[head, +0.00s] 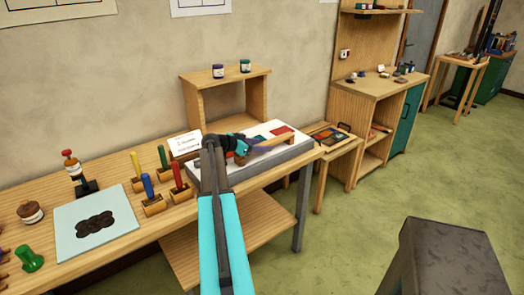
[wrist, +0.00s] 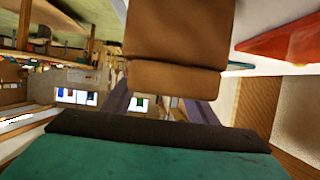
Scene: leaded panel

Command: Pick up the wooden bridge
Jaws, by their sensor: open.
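The wooden bridge (head: 272,145) is a light-brown bar raised on low feet, on the pale slab at the right end of the workbench. My gripper (head: 251,147) is at its left part, with the dark jaws close around or beside the bar. In the wrist view a large brown wooden block, which looks like the bridge (wrist: 175,38), fills the top middle, right in front of my gripper (wrist: 160,108). The jaws are open. Whether they touch the wood cannot be told, and my arm hides part of the slab.
The slab (head: 290,152) carries a red glass piece (head: 282,130). Upright colored tools in wooden blocks (head: 153,203) stand further left. An open wooden shelf (head: 192,100) stands behind. Floor at right is partly clear.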

